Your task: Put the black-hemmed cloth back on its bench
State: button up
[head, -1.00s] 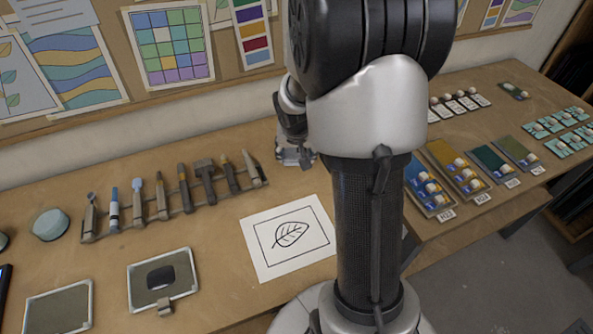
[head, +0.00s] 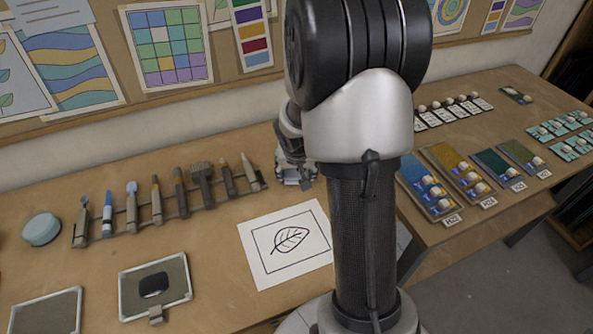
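I cannot make out a black-hemmed cloth in the head view. My gripper (head: 294,179) is low over the bench (head: 215,238), behind the leaf drawing (head: 286,243) and right of the row of tools. My arm partly hides it, and it is too small to tell whether it is open, shut or holding something. A pale blue rounded pad (head: 41,229) lies at the bench's left. My arm also hides the middle of the bench.
Two framed grey panels lie in front, one with a dark oval piece (head: 154,285). At right, a second table holds colour panels (head: 466,170) and small cards (head: 567,148).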

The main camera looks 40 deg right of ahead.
jog(key=o, duration=0.3)
jog(key=shift+r, duration=0.15)
jog(key=shift+r+p, duration=0.4)
jog(key=s+a+r+n+p, duration=0.2)
jog(key=s+a+r, duration=0.45)
jog(key=r, duration=0.35)
jog(key=s+a+r+n+p, duration=0.1)
jog(key=s+a+r+p, duration=0.1)
jog(key=s+a+r, duration=0.65)
jog(key=s+a+r+n+y, duration=0.1)
jog(key=s+a, duration=0.1)
jog(key=s+a+r+n, duration=0.2)
jog(key=s, duration=0.1)
jog(key=s+a+r+n+t+y, duration=0.1)
jog(key=s+a+r, duration=0.1)
jog(key=a, duration=0.1)
jog(key=shift+s+r+y, duration=0.15)
jog(key=shift+r+y, duration=0.05)
jog(key=shift+y, duration=0.1)
jog(key=shift+c, duration=0.3)
